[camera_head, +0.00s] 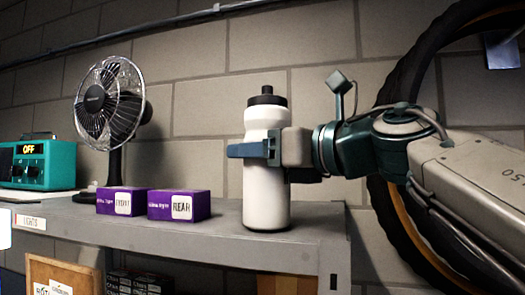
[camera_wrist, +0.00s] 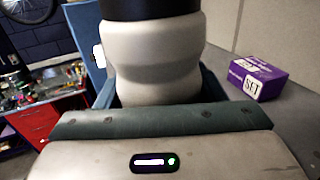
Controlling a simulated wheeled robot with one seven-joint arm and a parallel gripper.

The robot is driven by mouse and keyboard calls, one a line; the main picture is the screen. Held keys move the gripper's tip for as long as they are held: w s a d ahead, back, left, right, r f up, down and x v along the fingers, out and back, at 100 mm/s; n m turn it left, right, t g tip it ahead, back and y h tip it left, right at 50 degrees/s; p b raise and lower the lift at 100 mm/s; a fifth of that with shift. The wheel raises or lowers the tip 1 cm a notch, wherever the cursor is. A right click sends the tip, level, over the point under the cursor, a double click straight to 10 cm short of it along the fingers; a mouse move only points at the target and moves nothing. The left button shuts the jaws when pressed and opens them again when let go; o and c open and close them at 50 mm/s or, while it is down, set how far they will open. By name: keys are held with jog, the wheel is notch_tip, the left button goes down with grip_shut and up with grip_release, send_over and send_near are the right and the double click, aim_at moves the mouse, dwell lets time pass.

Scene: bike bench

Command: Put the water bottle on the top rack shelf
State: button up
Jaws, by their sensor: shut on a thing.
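The water bottle (camera_head: 266,190) is white with a black cap and stands upright at the right end of the grey top rack shelf (camera_head: 170,232). Its base appears to touch the shelf, though I cannot tell for sure. My gripper (camera_head: 262,148) comes from the right and is shut around the bottle's middle. In the wrist view the bottle (camera_wrist: 153,55) fills the centre between the fingers, and its base is hidden.
Two purple boxes (camera_head: 121,201) (camera_head: 179,205) stand left of the bottle. A black fan (camera_head: 110,105) and a teal radio (camera_head: 38,163) are farther left. A brick wall is behind; a bicycle wheel (camera_head: 385,190) hangs at right. A red cabinet (camera_wrist: 35,122) shows in the wrist view.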

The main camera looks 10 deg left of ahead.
jog(key=shift+f, duration=0.2)
jog(key=o, duration=1.1)
jog(key=b+v, duration=0.3)
jog(key=v, duration=0.9)
jog(key=shift+r+b, duration=0.2)
jog(key=shift+b, duration=0.2)
